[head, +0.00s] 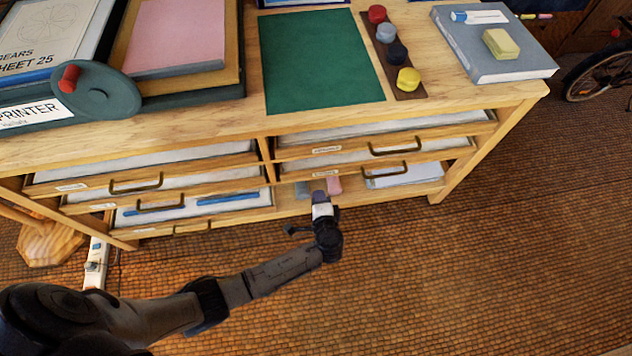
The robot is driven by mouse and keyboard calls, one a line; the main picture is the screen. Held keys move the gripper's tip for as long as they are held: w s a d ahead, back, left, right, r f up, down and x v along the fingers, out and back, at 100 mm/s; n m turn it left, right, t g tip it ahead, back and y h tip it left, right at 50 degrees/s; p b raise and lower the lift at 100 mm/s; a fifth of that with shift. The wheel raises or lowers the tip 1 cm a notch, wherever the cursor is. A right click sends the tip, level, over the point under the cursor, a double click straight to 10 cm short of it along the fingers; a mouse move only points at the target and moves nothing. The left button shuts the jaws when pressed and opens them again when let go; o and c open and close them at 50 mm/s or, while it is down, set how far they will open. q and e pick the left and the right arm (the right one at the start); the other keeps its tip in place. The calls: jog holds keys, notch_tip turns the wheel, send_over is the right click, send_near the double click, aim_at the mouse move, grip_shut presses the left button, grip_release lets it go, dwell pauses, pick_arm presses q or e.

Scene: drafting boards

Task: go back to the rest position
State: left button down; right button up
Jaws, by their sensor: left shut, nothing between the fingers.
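My left arm reaches in from the lower left. Its gripper (320,198) is at the front of the wooden drawer cabinet (450,104), below the right-hand drawers and in front of the low open space there. The gripper is shut and empty; its fingers point toward the cabinet and are small in the view. I cannot tell whether it touches anything. A pink item (334,186) and a grey item (301,189) lie just behind it in the low space. My right gripper is not in view.
The cabinet's drawers (136,187) have brass handles and stand partly open. On top lie a green mat (318,62), a strip with coloured round pieces (386,33), a grey book (505,66) and a printer (80,90). A power strip (96,263) stands lower left. The tiled floor (480,270) is free at right.

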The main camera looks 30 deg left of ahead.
pick_arm(q)
jog(key=p+v, duration=0.2)
jog(key=v, duration=0.5)
jog(key=shift+s+d+r+p, duration=0.15)
jog(key=shift+d+r+p, duration=0.1)
jog(key=shift+p, duration=0.1)
jog(key=shift+a, duration=0.2)
